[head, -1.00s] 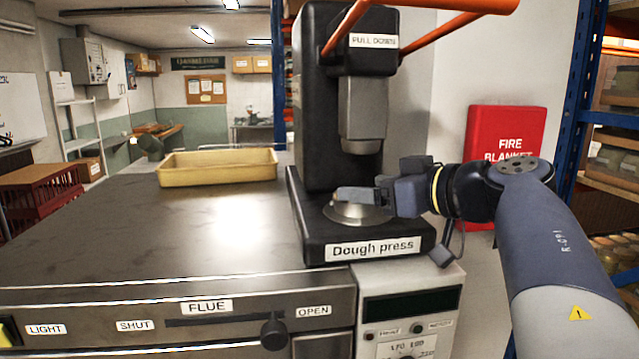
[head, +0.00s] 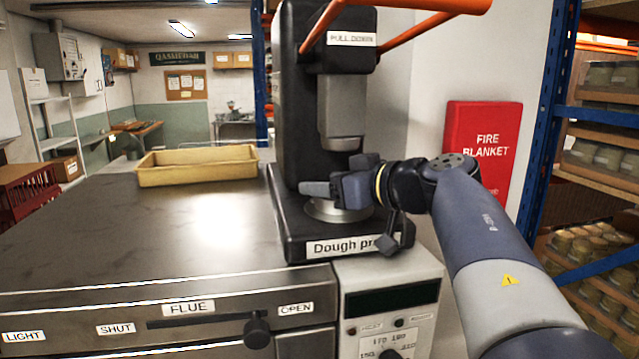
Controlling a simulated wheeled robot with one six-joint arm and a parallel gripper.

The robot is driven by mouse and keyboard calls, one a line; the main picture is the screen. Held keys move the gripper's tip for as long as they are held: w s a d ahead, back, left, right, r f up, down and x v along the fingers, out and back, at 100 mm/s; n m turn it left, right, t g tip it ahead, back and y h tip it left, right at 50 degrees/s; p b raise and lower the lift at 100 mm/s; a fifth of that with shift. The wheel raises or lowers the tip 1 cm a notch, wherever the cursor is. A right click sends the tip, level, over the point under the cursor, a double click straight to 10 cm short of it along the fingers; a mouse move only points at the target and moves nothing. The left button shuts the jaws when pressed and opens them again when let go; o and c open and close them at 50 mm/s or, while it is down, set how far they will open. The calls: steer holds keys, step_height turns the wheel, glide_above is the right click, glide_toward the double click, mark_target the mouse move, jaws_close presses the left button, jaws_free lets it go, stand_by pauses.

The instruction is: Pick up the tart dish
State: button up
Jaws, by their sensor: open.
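A shallow round metal dish (head: 338,212), which looks like the tart dish, sits on the black base of the dough press (head: 296,240), under its grey ram (head: 342,110). My gripper (head: 312,188) reaches in from the right, between the ram and the dish. Its jaws point left and look to be above the dish, hiding part of its upper side. They are open with nothing seen between them. I cannot tell whether they touch the dish.
A yellow tray (head: 198,178) lies on the metal oven top (head: 150,220), which is otherwise clear. A red fire blanket box (head: 484,145) and blue shelving (head: 548,110) stand right.

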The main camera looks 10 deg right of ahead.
steer(key=shift+f, duration=0.15)
steer(key=c, duration=1)
steer(key=shift+f, duration=0.1)
jaws_close()
